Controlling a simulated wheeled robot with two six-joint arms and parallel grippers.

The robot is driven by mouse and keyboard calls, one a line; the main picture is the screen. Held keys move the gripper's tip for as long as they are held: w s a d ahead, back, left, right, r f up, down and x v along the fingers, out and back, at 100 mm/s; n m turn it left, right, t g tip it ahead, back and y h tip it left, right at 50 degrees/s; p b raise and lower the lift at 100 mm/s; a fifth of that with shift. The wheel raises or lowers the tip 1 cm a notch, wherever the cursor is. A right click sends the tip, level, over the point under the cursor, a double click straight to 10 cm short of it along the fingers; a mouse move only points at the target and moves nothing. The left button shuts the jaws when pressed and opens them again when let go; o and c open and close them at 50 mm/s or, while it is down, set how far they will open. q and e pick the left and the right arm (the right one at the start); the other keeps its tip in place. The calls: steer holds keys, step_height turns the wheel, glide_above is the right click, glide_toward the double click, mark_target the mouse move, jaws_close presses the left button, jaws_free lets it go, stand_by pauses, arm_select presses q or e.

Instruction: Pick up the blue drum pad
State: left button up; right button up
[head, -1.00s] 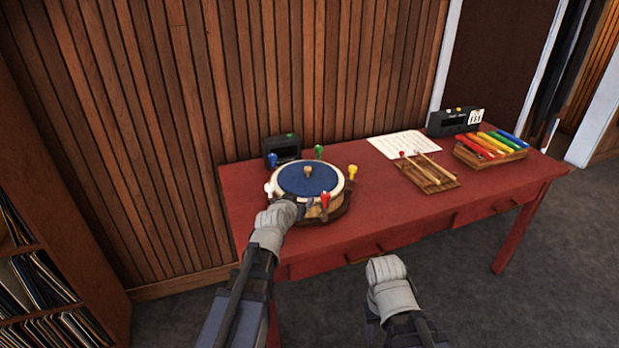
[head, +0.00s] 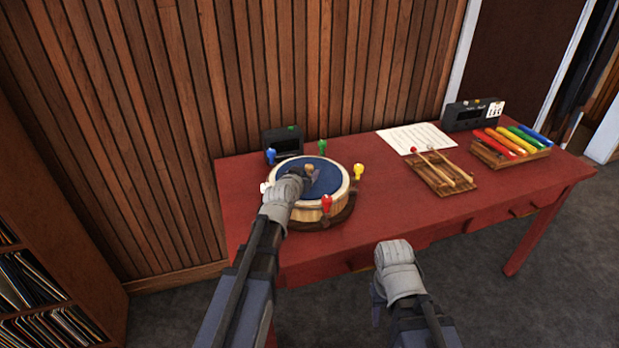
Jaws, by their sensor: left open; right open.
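The blue drum pad (head: 332,180) is a round blue disc with a small wooden knob (head: 309,169) on top. It lies on the pale wooden drum (head: 318,208) at the left of the red table. My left gripper (head: 308,181) is open over the pad, its fingers close to the knob. Contact cannot be told, and the hand hides the pad's near left part. My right gripper (head: 393,247) is open and empty in front of the table's front edge.
Coloured pegs, blue (head: 271,156), green (head: 322,147), yellow (head: 358,172) and red (head: 326,204), stand around the drum. A black box (head: 284,143) is behind it. Mallets on a wooden tray (head: 446,187), a paper sheet (head: 416,138) and a colourful xylophone (head: 511,150) lie to the right.

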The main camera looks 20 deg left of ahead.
mark_target(309, 167)
arm_select(q)
steer(key=shift+b+x, duration=0.8)
steer(key=shift+x, duration=2.25)
steer(key=shift+r, duration=0.2)
steer(key=shift+c, duration=0.6)
jaws_close()
